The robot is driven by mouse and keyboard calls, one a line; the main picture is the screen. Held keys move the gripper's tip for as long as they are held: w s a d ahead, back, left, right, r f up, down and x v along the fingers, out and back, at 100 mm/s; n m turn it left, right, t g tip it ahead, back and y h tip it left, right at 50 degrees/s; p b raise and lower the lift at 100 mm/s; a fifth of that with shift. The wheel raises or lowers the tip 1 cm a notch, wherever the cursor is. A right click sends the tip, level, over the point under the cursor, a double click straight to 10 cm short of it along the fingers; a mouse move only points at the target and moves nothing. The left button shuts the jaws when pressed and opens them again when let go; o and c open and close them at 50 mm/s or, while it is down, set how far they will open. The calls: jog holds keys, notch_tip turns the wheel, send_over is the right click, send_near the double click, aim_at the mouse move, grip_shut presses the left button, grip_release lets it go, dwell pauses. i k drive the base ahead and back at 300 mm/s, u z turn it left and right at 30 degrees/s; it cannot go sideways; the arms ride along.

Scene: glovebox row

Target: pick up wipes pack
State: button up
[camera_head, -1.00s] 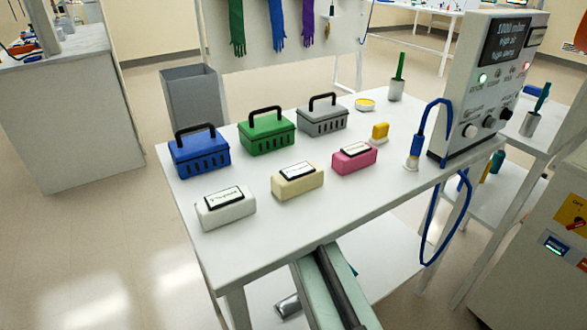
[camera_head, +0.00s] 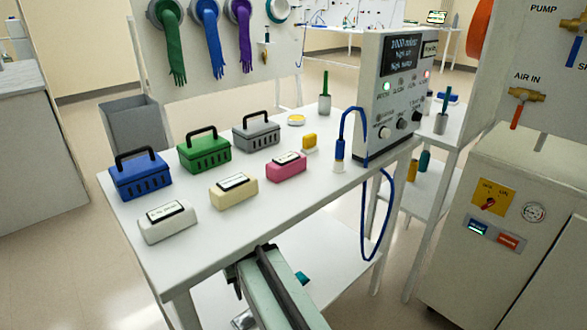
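Three small soft-looking packs with dark-framed white labels lie in a row along the near side of the white table: a white pack (camera_head: 167,222), a cream pack (camera_head: 234,190) and a pink pack (camera_head: 286,166). Their label text is too small to read, so I cannot tell which is the wipes pack. They lie apart from each other, with nothing on top of them. My arm shows at the bottom centre, beside the table's front edge. My gripper's fingers cannot be made out.
Behind the packs stand a blue case (camera_head: 140,175), a green case (camera_head: 204,151) and a grey case (camera_head: 256,132), each with a black handle. A yellow block (camera_head: 309,143), a blue-cabled tool (camera_head: 339,155) and a control box (camera_head: 392,95) are further right. The table (camera_head: 205,235) is bare in front.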

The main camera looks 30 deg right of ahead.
aim_at(226, 193)
jog(key=k, duration=1.4)
jog(key=z, duration=1.1)
jog(key=i, duration=0.95)
jog(key=u, duration=1.1)
jog(key=i, duration=1)
